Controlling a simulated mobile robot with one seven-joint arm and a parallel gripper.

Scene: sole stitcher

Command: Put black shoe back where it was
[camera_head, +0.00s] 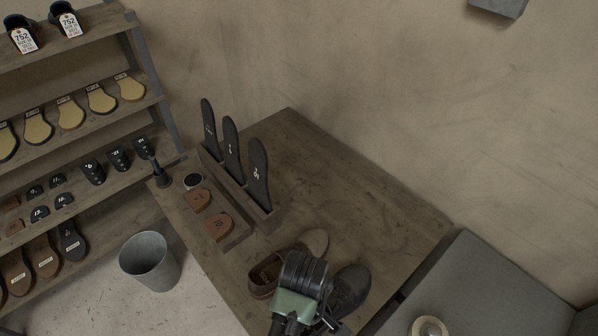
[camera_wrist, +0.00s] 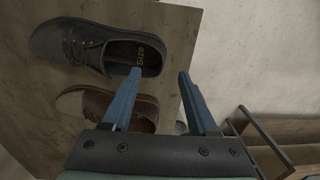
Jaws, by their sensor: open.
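The black shoe (camera_head: 350,286) sits on the wooden table near its front edge, partly hidden by my gripper. In the wrist view, the black shoe (camera_wrist: 75,45) lies at upper left, its heel opening toward my fingers and a "Size" print inside. My gripper (camera_wrist: 161,73) is open, with nothing between its fingers. The left fingertip overlaps the shoe's heel in the picture; I cannot tell if they touch. A brown shoe (camera_head: 264,275) lies beside the black one, also partly behind my gripper, and shows in the wrist view (camera_wrist: 85,103).
On the table (camera_head: 370,205), a wooden rack (camera_head: 238,228) holds upright dark insoles (camera_head: 258,172) and brown pieces. A shelf (camera_head: 95,130) with soles stands at left, a grey bucket (camera_head: 150,262) on the floor. A grey surface (camera_head: 480,285) adjoins at right. The table's back right is clear.

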